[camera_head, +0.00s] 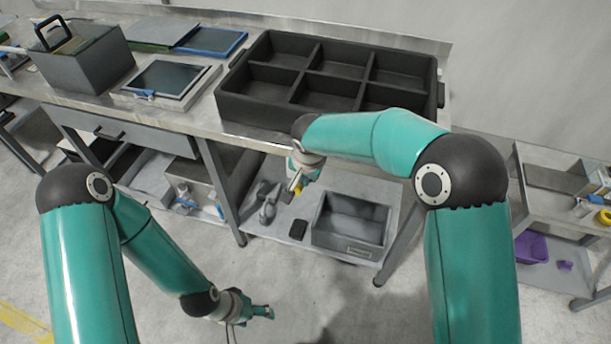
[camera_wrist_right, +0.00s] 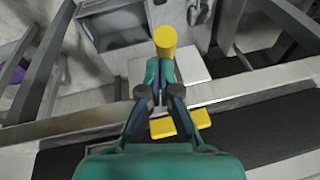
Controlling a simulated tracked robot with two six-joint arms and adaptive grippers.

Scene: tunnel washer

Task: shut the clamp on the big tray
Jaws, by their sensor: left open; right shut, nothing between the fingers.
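The big tray (camera_head: 250,108) is black, divided into several empty compartments, and sits at the table's front edge. In the right wrist view its dark side (camera_wrist_right: 275,130) runs along the bottom. The clamp shows there as a yellow knob (camera_wrist_right: 165,38) and a yellow bar (camera_wrist_right: 195,120); the part between is hidden by my fingers. My right gripper (camera_head: 297,182) points down in front of the tray; in the wrist view (camera_wrist_right: 159,80) it is shut and empty, its tips close to the knob. I cannot tell if they touch. My left gripper (camera_head: 265,312) is open and low, over the floor.
A grey bin (camera_head: 350,225) stands on the lower shelf. A framed panel (camera_head: 165,82), a blue tray (camera_head: 212,40) and a grey box with a handle (camera_head: 85,65) are left of the big tray. A cart (camera_head: 560,195) stands right. The floor in front is clear.

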